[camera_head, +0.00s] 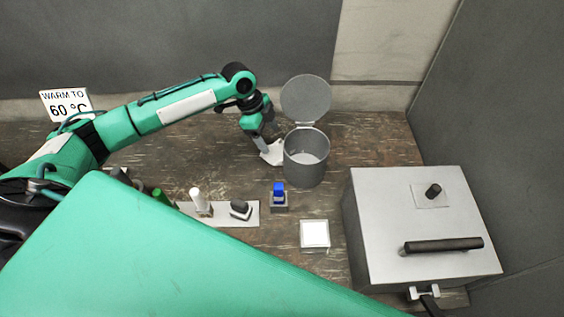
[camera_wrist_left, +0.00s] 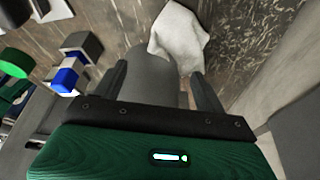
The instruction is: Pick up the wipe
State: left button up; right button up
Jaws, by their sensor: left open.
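The wipe, a crumpled white cloth (camera_wrist_left: 178,38), shows at the top of the left wrist view, just beyond the fingertips. In the head view a white patch that looks like the wipe (camera_head: 272,153) is at the end of my left arm, left of the metal bin. My left gripper (camera_wrist_left: 158,72) is open, its two dark fingers apart, with a grey rounded shape between them. The wipe is not clasped. I cannot tell whether a finger touches it. In the head view the left fingertips are hard to make out. My right gripper is not in view.
The round metal bin (camera_head: 306,170) has its lid (camera_head: 306,98) raised. A blue-topped item (camera_head: 279,190), a white square plate (camera_head: 315,234) and a holder strip (camera_head: 235,215) stand nearer. A large grey box (camera_head: 420,225) fills the right. A "60 °C" sign (camera_head: 66,104) is at left.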

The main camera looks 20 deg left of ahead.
pick_arm(q)
jog(key=b+x, duration=0.4)
jog(key=x, duration=0.3)
jog(key=shift+w+b, duration=0.1)
jog(key=shift+b, duration=0.3)
jog(key=shift+w+d+f, duration=0.1)
jog(key=shift+d+f, duration=0.05)
jog(key=shift+f, duration=0.45)
jog(key=shift+f, duration=0.1)
jog(key=shift+d, duration=0.1)
jog(key=shift+c, duration=0.4)
grip_shut()
